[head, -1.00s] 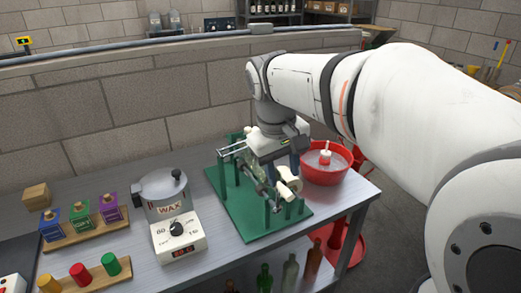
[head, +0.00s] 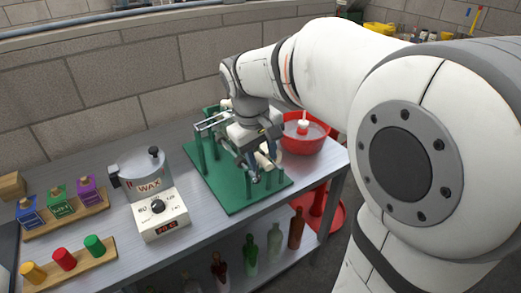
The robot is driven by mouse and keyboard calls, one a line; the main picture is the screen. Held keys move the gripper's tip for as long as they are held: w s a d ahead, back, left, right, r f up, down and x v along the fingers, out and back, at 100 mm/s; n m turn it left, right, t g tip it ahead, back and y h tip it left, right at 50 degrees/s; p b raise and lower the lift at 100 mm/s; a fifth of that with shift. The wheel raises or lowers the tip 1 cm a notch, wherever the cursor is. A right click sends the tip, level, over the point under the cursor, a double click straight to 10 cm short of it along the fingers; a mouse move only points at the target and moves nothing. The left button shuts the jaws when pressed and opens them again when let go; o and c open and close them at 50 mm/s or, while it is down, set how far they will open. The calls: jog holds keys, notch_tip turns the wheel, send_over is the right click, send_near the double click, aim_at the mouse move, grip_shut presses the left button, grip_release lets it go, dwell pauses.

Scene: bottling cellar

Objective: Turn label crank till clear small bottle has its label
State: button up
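The labelling stand is a green base (head: 231,202) with green posts and metal rods, on the steel table. My gripper (head: 259,174) is over its right half, pointing down among the posts and rods. A cream roll-like part (head: 268,158) shows just right of the fingers. The gripper and wrist cover much of the stand, so the crank and any bottle lying in it cannot be made out clearly. I cannot tell whether the fingers are closed on the crank. No label on a bottle in the stand can be seen.
A wax pot (head: 143,179) on a white heater stands left of the stand. A red bowl (head: 304,137) is close on its right. Ink bottles and coloured stoppers in wooden racks are far left. Several bottles, one clear (head: 275,242), stand on the lower shelf.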

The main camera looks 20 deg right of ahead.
jog(key=shift+c, duration=0.6)
grip_shut()
jog(key=shift+d, duration=0.1)
jog(key=shift+r, duration=0.1)
